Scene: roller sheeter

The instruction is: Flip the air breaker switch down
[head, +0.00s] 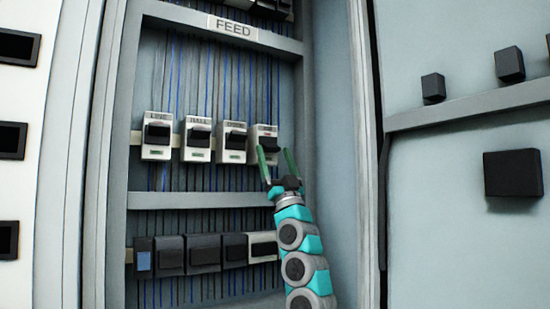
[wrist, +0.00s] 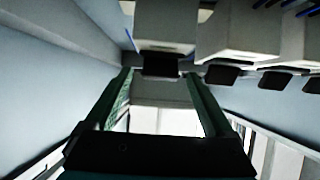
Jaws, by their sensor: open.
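Several white breakers with black switches sit in a row under the FEED sign. The rightmost breaker (head: 264,135) stands by my gripper (head: 276,158); its label is too small to read surely, so I cannot confirm that it is the air one. Its black switch (head: 269,146) is partly behind a green finger. In the wrist view, a white breaker (wrist: 165,28) with a black switch (wrist: 160,65) is straight ahead of my gripper (wrist: 160,78). The two fingers are apart, with the switch showing between their tips. I cannot tell whether they touch it. Nothing is held.
The other white breakers (head: 196,139) are to the left. A lower row of dark breakers (head: 203,254) lies below a grey rail (head: 200,200). The cabinet's side wall (head: 335,140) is close on the right. The FEED sign (head: 233,27) is on the upper rail.

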